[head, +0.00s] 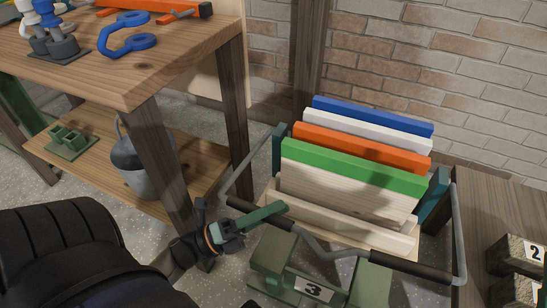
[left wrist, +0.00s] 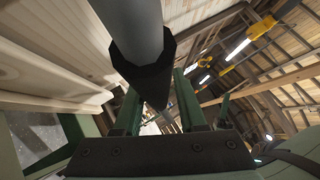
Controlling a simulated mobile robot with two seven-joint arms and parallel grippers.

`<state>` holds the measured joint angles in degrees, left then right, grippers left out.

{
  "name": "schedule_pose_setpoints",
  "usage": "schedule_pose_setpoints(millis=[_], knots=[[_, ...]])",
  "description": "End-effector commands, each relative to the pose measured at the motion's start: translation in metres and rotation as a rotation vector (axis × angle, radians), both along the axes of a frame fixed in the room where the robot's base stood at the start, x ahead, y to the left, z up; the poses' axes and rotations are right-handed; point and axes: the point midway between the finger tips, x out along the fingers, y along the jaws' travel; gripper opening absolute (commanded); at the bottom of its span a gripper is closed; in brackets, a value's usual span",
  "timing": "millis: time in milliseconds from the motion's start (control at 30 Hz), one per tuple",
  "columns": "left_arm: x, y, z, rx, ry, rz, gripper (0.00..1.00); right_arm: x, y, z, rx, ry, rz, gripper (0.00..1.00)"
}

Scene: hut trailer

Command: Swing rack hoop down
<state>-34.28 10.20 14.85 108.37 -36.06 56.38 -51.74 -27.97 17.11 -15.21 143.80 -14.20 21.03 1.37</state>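The rack hoop (head: 459,235) is a grey bent bar with black grip sleeves, running low across the front of the rack of coloured boards. My left gripper (head: 272,211) has green fingers and is at the left part of the hoop's front bar. In the left wrist view, the hoop's grey bar and black sleeve (left wrist: 145,62) run at the green fingers (left wrist: 157,105), which stand apart with a gap beside the sleeve. Whether they touch it I cannot tell. My right gripper is out of view.
The rack holds boards with blue, white, orange and green (head: 350,165) tops. A green stand marked 3 (head: 315,288) is below the hoop. A wooden workbench (head: 150,75) with a grey bucket (head: 135,165) is left; a brown table (head: 500,195) with numbered blocks is right.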

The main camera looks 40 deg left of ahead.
Motion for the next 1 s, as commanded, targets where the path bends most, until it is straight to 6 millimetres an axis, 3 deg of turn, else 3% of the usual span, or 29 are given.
schedule_pose_setpoints(millis=[200,633,767,1000], knots=[[0.001,0.0,0.0,0.002,-0.002,0.001,0.61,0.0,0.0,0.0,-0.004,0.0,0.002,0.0],[-0.002,0.002,-0.001,0.005,-0.001,0.002,0.61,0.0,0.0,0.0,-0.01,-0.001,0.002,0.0],[-0.015,0.012,-0.007,0.004,0.004,0.005,0.61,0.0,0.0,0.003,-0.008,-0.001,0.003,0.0],[-0.056,0.04,-0.026,0.004,0.004,0.005,0.61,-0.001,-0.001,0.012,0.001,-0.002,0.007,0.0]])
